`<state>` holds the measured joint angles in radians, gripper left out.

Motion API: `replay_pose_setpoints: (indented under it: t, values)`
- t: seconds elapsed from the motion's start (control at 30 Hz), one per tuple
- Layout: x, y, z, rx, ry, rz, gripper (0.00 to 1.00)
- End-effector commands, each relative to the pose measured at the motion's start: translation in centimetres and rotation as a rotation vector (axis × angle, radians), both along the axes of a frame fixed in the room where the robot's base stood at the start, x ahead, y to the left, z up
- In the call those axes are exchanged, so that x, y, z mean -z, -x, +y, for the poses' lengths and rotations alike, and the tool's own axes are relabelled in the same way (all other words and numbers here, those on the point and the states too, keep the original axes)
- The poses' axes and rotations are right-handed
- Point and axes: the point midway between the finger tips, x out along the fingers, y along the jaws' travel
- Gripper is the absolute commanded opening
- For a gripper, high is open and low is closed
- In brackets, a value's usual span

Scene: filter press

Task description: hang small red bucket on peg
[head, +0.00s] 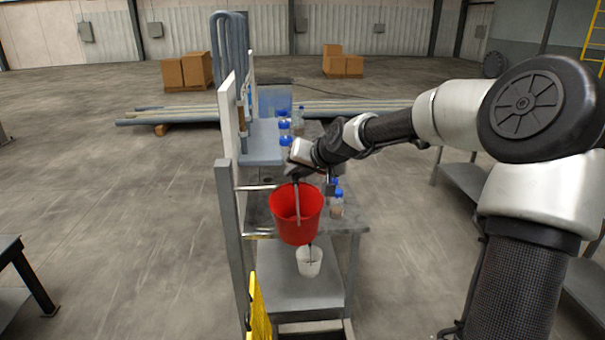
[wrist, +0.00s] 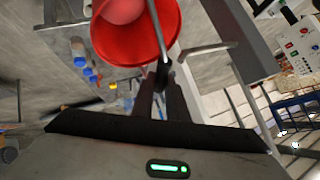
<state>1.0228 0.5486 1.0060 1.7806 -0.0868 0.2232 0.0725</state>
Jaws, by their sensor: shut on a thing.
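The small red bucket (head: 296,215) hangs in the air below my gripper (head: 297,172), in the middle of the head view. My gripper is shut on the bucket's thin grey handle. In the wrist view the red bucket (wrist: 136,42) is at the top, with its handle running down between the fingers of my gripper (wrist: 161,78). A metal bar that looks like the peg (head: 258,187) sticks out from the grey upright post, left of and close to the bucket.
A metal table (head: 347,218) stands behind the bucket with several blue-capped bottles (head: 337,203). A white bucket (head: 309,261) sits on the lower shelf. The grey upright post (head: 231,240) and a yellow panel (head: 258,308) stand at the left. The floor farther left is open.

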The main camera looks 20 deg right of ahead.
Motion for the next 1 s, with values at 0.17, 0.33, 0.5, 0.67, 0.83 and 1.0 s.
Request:
replay_pose_setpoints:
  t: [0.17,0.33,0.5,0.67,0.83,1.0]
  values:
    - [0.2,-0.3,1.1,-0.001,0.001,-0.003,0.0]
    - [0.2,-0.5,2.1,-0.002,0.002,-0.003,0.0]
    - [0.3,-0.7,3.1,-0.001,0.001,-0.003,0.0]
    - [0.4,-0.8,4.1,-0.001,0.001,-0.003,0.0]
    - [0.4,-1.0,5.1,-0.001,0.001,-0.003,0.0]
    - [0.5,-1.2,6.1,-0.002,0.002,-0.003,0.0]
